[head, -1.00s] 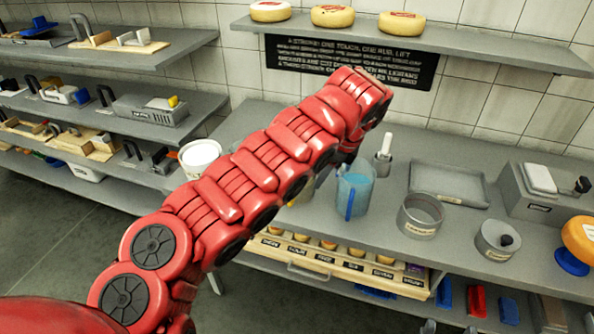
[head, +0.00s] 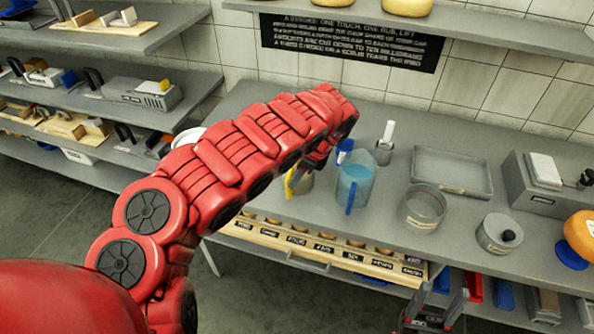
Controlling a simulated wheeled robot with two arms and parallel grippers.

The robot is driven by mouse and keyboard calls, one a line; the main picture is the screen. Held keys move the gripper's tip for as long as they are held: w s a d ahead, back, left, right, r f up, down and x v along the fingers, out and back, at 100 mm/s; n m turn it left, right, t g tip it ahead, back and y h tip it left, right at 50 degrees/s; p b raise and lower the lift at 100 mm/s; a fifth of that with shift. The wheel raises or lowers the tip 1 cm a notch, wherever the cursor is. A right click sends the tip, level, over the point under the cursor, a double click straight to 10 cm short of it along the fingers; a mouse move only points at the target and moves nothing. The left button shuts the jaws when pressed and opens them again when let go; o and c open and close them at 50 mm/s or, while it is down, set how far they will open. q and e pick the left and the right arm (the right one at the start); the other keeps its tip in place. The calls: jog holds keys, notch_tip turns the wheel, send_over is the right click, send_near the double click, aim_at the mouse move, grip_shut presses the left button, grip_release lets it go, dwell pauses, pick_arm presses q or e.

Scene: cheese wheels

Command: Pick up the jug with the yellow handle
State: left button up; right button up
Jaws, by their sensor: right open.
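The jug with the yellow handle (head: 303,184) stands on the grey counter, partly hidden behind my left arm. Its yellow handle shows at its left side. My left gripper (head: 308,166) is at the jug's upper part, mostly hidden under the red arm. I cannot tell whether its fingers touch the jug or how far apart they are. My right gripper (head: 437,301) is open and empty at the bottom, in front of the lower shelf and well away from the jug.
A clear jug with a blue handle (head: 355,183) stands just right of the yellow-handled jug. Another blue item (head: 345,149) is behind them. A grey pot (head: 422,207), a tray (head: 452,172) and a lidded pot (head: 499,234) stand further right. A wooden rack (head: 330,249) is below the counter edge.

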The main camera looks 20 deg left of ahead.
aim_at(290, 197)
pick_arm(q)
jog(key=x, duration=0.1)
jog(key=p+x, duration=0.1)
jog(key=x, duration=0.3)
jog(key=shift+s+d+f+p, duration=0.25)
jog(key=shift+d+f+p, duration=0.05)
jog(key=shift+f, duration=0.1)
jog(key=shift+a+f, duration=0.25)
jog(key=shift+f, duration=0.2)
grip_shut()
jog(key=shift+w+r, duration=0.1)
dwell(0.7)
